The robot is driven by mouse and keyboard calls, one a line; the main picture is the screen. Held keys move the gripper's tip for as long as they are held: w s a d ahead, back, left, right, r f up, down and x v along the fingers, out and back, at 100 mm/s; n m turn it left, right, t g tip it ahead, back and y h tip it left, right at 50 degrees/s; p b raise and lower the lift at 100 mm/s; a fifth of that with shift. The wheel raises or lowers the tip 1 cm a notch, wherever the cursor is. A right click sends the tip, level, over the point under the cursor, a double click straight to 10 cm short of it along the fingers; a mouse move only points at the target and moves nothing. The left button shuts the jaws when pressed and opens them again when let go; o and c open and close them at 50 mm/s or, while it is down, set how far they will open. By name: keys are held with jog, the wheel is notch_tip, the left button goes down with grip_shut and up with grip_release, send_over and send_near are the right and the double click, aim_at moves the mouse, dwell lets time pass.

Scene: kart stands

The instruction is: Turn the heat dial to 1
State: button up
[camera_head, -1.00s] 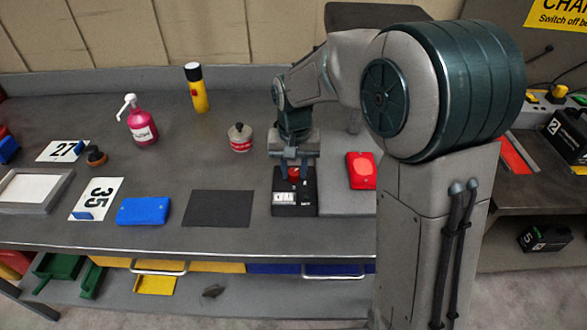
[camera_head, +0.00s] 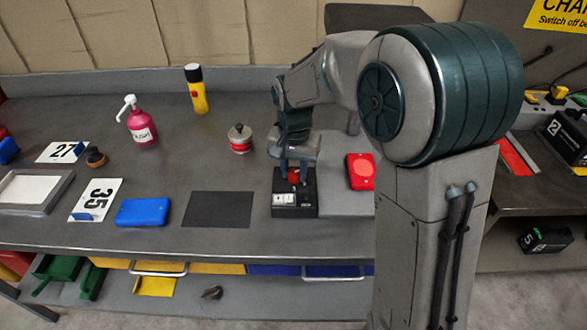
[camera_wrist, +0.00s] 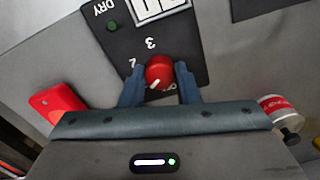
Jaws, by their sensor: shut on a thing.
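A black control box (camera_head: 309,198) stands on the bench in the head view. A red round dial (camera_wrist: 159,70) sits on its face, and it shows small in the head view (camera_head: 293,177). In the wrist view the dial's white pointer mark faces the lower left. The numbers 2 and 3 are printed beside the dial; a 1 cannot be made out, and the lettering below the dial is partly hidden. My gripper (camera_wrist: 159,83) is shut on the dial, one blue finger on each side. It also shows from above in the head view (camera_head: 293,174).
A red block (camera_head: 360,171) stands close right of the box, and a dark mat (camera_head: 218,209) lies to its left. A red and white tin (camera_head: 240,139) stands behind to the left. A blue case (camera_head: 143,211) lies farther left.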

aim_at(294, 172)
jog(key=o, duration=1)
jog(key=shift+c, duration=0.2)
notch_tip(294, 172, up, 14)
jog(key=s+d+f+n+t, duration=0.1)
jog(key=s+d+f, duration=0.2)
jog(key=s+d, duration=0.4)
jog(key=s+d+f+n+t, duration=0.1)
jog(key=s+d+f, duration=0.3)
jog(key=s, duration=0.8)
jog(key=d+n, duration=0.1)
jog(key=d, duration=0.1)
jog(key=shift+d+f+t+p, duration=0.2)
jog(key=shift+d+t+p, duration=0.1)
jog(key=shift+d+t, duration=0.1)
